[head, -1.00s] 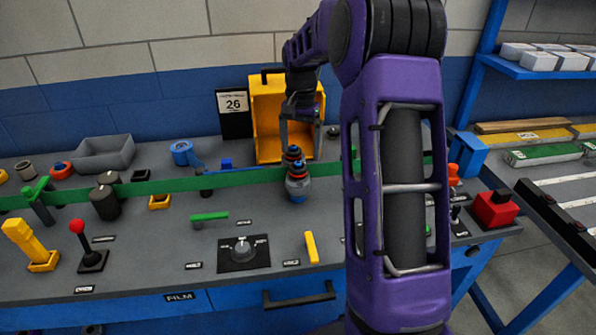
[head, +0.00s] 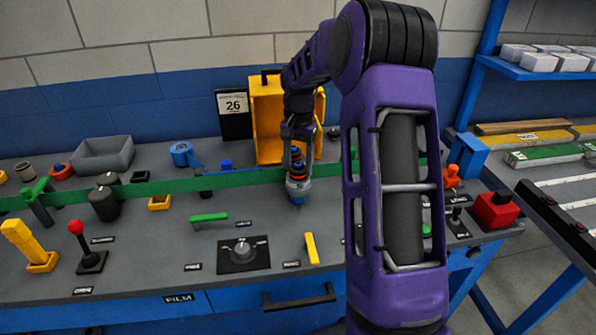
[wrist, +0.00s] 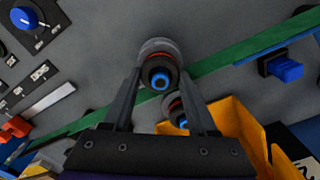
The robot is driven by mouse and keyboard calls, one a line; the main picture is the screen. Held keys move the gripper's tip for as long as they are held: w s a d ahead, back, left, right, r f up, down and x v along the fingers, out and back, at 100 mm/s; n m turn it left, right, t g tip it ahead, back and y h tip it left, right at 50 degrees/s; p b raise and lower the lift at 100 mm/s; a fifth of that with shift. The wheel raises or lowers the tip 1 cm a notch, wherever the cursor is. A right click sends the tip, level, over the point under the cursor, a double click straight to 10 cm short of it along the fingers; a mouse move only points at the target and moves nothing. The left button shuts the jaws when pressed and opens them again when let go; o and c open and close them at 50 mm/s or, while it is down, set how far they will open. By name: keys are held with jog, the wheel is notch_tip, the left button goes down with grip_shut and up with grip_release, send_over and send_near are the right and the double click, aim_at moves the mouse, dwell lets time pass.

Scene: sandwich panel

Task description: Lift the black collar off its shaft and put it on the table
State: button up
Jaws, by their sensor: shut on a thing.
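A shaft with a blue tip, a black collar (wrist: 150,77) around it, a reddish ring beneath and a grey base (wrist: 158,46) stands between my gripper's fingers in the wrist view. In the head view the same stack (head: 297,184) stands upright on the table (head: 225,284), partly hidden by the fingers. My gripper (head: 297,163) points down over it and is shut on the black collar, one finger on each side. The collar still surrounds the shaft. A second blue-tipped shaft with dark and red rings (wrist: 175,107) shows close behind in the wrist view.
A green strip (head: 240,181) runs across the table behind the stack. A yellow bin (head: 267,120) stands behind my gripper. A dial panel (head: 243,254), a green handle (head: 209,217) and a yellow bar (head: 312,249) lie in front. Bare table lies between them.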

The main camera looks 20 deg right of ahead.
grip_shut()
jog(key=shift+r+p, duration=0.5)
jog(key=shift+r, duration=4.5)
